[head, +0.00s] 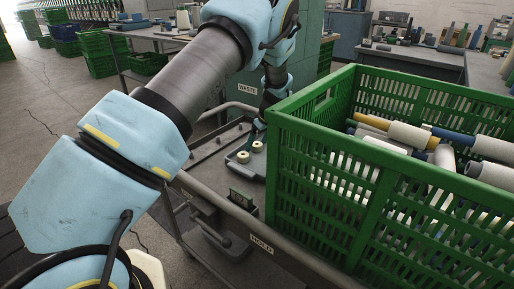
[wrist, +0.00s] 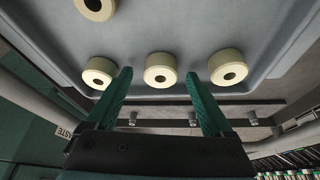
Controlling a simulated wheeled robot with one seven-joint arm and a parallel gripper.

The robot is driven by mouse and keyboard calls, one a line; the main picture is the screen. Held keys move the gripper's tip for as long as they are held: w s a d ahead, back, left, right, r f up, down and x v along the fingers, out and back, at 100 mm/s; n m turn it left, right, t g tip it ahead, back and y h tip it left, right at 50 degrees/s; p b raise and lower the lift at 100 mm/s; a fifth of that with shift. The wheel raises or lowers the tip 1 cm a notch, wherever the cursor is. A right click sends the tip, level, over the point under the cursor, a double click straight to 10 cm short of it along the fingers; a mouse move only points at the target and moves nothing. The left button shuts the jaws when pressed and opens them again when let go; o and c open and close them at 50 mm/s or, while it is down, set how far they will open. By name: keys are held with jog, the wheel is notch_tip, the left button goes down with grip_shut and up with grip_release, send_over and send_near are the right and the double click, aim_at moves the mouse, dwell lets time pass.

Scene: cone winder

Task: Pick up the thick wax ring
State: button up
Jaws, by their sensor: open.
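Several cream wax rings with dark centre holes sit in a shallow grey tray (wrist: 190,22) in the wrist view. One ring (wrist: 150,75) is in the middle, one (wrist: 90,75) at left, one (wrist: 240,72) at right, and one (wrist: 84,9) is cut by the top edge. I cannot surely tell which is the thick one. My gripper (wrist: 158,72) is open, its two green fingers apart on either side of the middle ring in the picture; whether they are level with it is unclear. In the head view two rings (head: 257,146) show small beside my arm's end.
A large green crate (head: 315,190) full of cones and tubes stands close to the right of the tray in the head view. A metal cart rail with a HOLD label (head: 262,245) runs in front. A cabinet labelled WASTE (head: 248,89) stands behind.

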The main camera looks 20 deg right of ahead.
jog(key=shift+c, duration=0.4)
jog(key=shift+r, duration=0.1)
grip_shut()
